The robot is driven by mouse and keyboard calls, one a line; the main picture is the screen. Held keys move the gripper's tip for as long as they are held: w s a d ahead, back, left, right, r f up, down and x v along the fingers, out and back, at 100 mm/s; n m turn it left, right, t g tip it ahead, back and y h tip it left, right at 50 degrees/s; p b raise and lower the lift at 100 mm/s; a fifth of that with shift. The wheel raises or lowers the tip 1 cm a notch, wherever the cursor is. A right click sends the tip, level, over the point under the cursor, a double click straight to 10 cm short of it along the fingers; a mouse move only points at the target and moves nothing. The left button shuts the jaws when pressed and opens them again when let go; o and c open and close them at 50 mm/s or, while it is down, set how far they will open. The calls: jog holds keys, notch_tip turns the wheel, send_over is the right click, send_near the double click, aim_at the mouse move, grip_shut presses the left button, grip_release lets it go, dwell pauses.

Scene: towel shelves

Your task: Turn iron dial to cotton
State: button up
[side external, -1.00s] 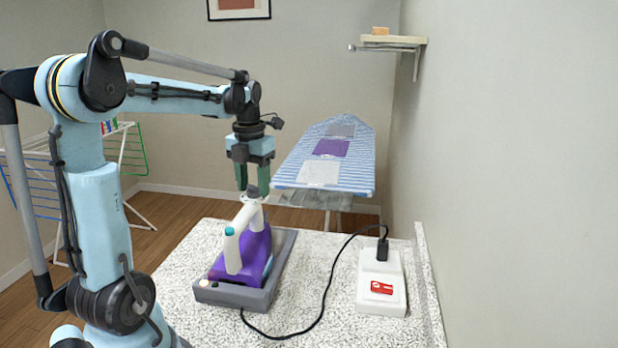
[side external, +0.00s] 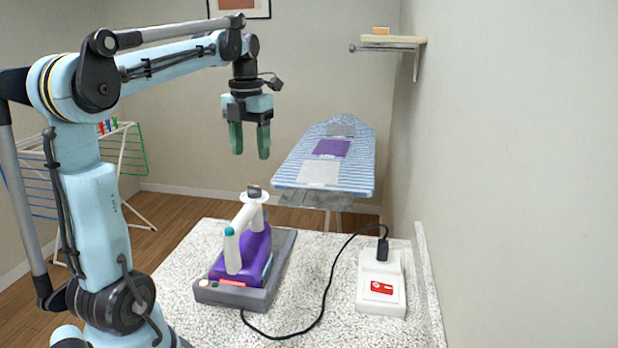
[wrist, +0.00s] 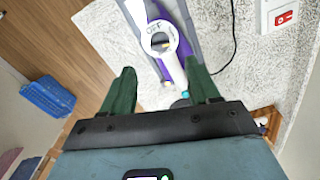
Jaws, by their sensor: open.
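The iron (side external: 240,255) has a purple body and a white handle, and rests on a grey base (side external: 285,255) on the speckled counter. Its dial (side external: 254,196) is a white disc with a dark grey knob, on top of the handle's far end. In the wrist view the dial (wrist: 160,40) faces up, with small lettering that seems to include "OFF"; I cannot tell which setting the knob points to. A red strip (side external: 232,283) shows at the iron's near end. My gripper (side external: 250,153) is open and empty, above the dial and apart from it.
A white box (side external: 381,296) with a red switch stands to the right, and a black cord (side external: 328,285) runs from it to the base. An ironing board (side external: 300,150) with folded cloths is behind. A wall shelf (side external: 392,41) is upper right. The counter between cord and base is clear.

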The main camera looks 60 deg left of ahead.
aim_at(254, 190)
jog(key=shift+r, duration=1.7)
jog(key=shift+f+m, duration=2)
jog(key=shift+m, duration=4)
jog(key=shift+f+m, duration=1.95)
jog(key=shift+m, duration=4.05)
jog(key=shift+f+m, duration=2)
jog(key=shift+m, duration=4)
